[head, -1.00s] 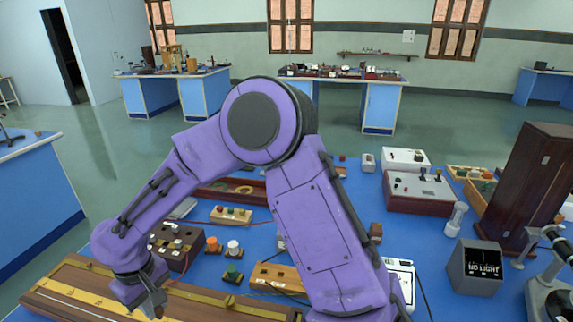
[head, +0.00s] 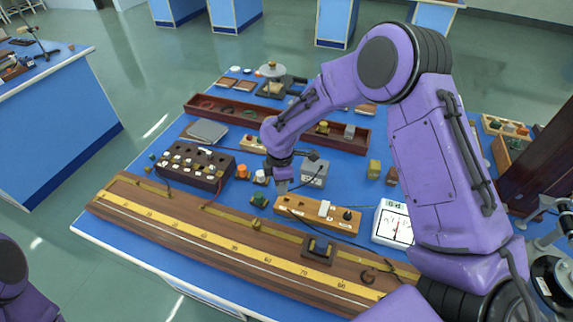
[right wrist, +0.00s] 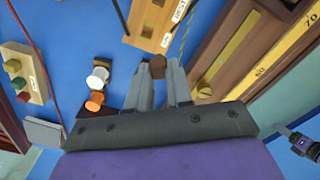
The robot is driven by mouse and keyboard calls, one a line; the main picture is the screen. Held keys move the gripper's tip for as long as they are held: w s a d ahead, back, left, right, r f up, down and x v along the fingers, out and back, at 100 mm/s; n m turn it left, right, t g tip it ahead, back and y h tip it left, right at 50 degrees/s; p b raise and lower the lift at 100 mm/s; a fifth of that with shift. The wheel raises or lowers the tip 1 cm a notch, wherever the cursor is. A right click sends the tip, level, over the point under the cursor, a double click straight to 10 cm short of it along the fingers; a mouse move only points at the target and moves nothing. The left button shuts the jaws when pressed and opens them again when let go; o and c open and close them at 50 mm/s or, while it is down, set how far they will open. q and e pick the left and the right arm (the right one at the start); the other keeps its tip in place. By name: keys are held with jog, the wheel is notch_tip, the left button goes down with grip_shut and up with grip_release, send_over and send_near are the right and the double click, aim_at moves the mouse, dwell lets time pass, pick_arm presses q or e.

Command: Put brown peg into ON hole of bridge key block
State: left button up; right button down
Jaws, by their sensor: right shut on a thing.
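A brown peg (right wrist: 158,66) is held between the fingertips of my right gripper (right wrist: 160,74) in the right wrist view. The peg is hard to make out in the head view. My right gripper also shows in the head view (head: 281,186), above the left end of a light wooden block. This block, which looks like the bridge key block (head: 313,215), carries small white labels and a dark knob at its right end. My left gripper is out of view.
A long wooden metre bridge (head: 215,235) runs along the front of the blue bench. A green-topped terminal (head: 259,199), orange and white knobs (head: 258,176) and a dark plug box (head: 190,165) stand to the left. A white meter (head: 393,225) stands to the right.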

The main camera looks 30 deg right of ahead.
pick_arm(q)
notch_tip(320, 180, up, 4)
jog(key=p, duration=0.3)
pick_arm(e)
jog(key=shift+w+d+f+n+b, duration=0.15)
jog(key=shift+d+f+n+b, duration=0.3)
jog(key=shift+n, duration=0.7)
jog(key=shift+w+d+f+n+b, duration=0.15)
jog(key=shift+f+n+b, duration=0.35)
jog(key=shift+n, duration=0.6)
jog(key=shift+w+d+f+n+b, duration=0.1)
jog(key=shift+d+f+n+b, duration=0.2)
jog(key=shift+f+n, duration=0.6)
jog(key=shift+f+n+b, duration=0.25)
jog(key=shift+f+b, duration=0.65)
jog(key=shift+b, duration=0.1)
jog(key=shift+f+b, duration=0.45)
jog(key=shift+f, duration=0.35)
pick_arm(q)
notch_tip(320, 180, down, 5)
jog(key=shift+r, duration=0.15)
pick_arm(e)
jog(key=c, duration=0.9)
grip_release()
jog(key=shift+c, duration=0.2)
